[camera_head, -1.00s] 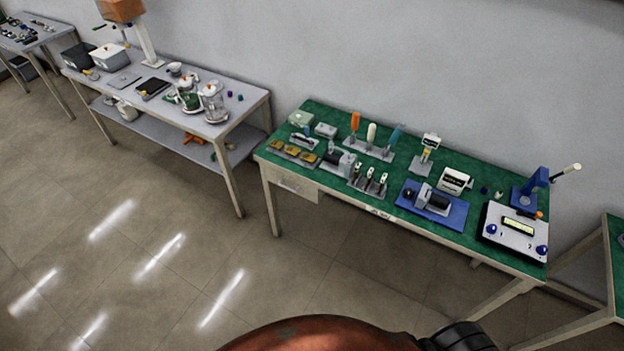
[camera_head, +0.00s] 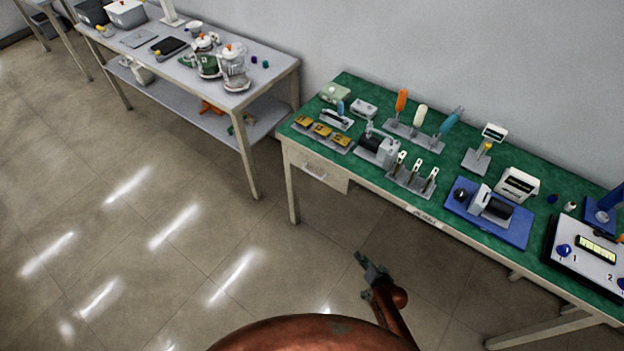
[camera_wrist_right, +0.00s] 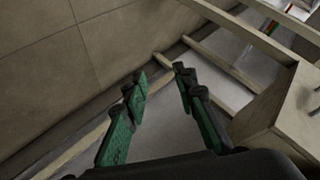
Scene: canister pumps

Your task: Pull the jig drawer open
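The jig drawer (camera_head: 318,172) is a beige front with a small handle, under the left end of the green-topped table (camera_head: 453,218). It looks shut. My right gripper (camera_head: 366,264) hangs over the floor in front of the table, below and to the right of the drawer and apart from it. In the right wrist view my right gripper (camera_wrist_right: 160,75) has its two green-padded fingers spread with nothing between them. My left gripper is out of view.
The green top holds gold-topped jigs (camera_head: 324,132), upright tools, a blue base (camera_head: 490,213) and a control box (camera_head: 590,258). A grey table (camera_head: 262,80) with glass jars stands to the left. The floor (camera_head: 190,270) in front is clear.

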